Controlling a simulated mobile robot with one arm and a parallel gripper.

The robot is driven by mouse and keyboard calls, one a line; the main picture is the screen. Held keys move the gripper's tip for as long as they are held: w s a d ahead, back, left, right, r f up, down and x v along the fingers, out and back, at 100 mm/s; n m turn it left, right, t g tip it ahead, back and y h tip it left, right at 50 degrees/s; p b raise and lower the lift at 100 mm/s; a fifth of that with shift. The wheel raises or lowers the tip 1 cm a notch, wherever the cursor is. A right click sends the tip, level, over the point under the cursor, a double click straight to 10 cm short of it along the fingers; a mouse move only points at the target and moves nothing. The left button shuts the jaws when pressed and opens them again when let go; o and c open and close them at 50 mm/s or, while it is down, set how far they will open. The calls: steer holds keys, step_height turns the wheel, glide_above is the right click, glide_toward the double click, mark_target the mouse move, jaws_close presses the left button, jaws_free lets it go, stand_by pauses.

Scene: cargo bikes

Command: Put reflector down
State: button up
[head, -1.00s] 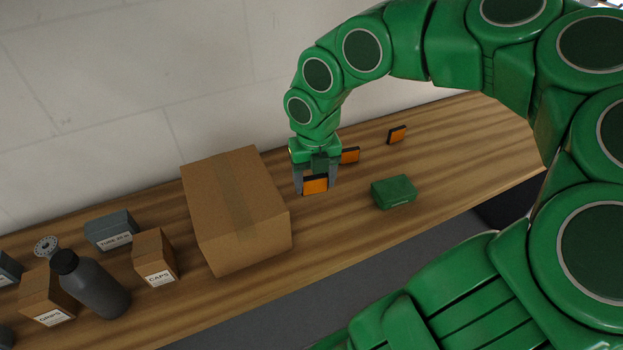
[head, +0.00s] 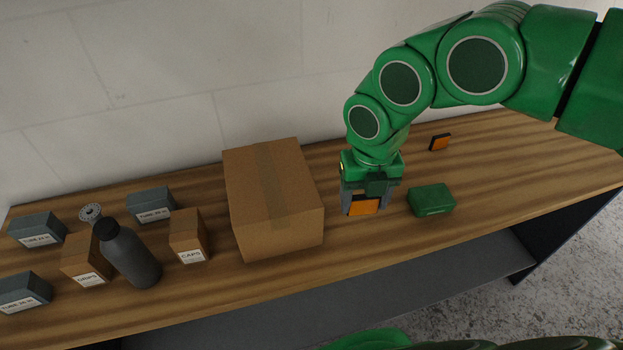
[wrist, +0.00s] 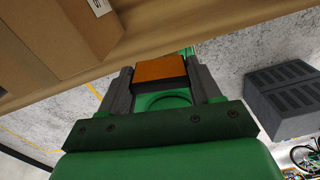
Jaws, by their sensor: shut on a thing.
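My gripper (head: 363,210) points down over the wooden bench, between the cardboard box and the green case. It is shut on an orange reflector (head: 364,206) with a dark rim. In the wrist view the reflector (wrist: 160,68) sits between the two grey fingers. I cannot tell whether its lower edge touches the bench. Another orange reflector (head: 440,142) stands on the bench farther back and to the right.
The cardboard box (head: 275,200) is left of my gripper, and the green case (head: 431,199) is close on its right. Small labelled boxes and a dark bottle (head: 130,255) stand at the left. The bench (head: 540,160) is clear at the right.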

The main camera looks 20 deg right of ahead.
steer(key=shift+a+r, duration=0.1)
steer(key=s+a+r+n, duration=0.2)
steer(key=a+r, duration=1.2)
glide_toward(258, 187)
steer(key=shift+s+d+f, duration=0.2)
steer(key=shift+s+f, duration=0.15)
steer(key=shift+s, duration=0.25)
steer(key=shift+w+a+f, duration=0.15)
steer(key=shift+w+f, duration=0.4)
steer(key=shift+f, duration=0.05)
steer(key=shift+w+f, duration=0.1)
steer(key=shift+f, duration=1.6)
steer(key=shift+f, duration=0.1)
steer(key=o, duration=1)
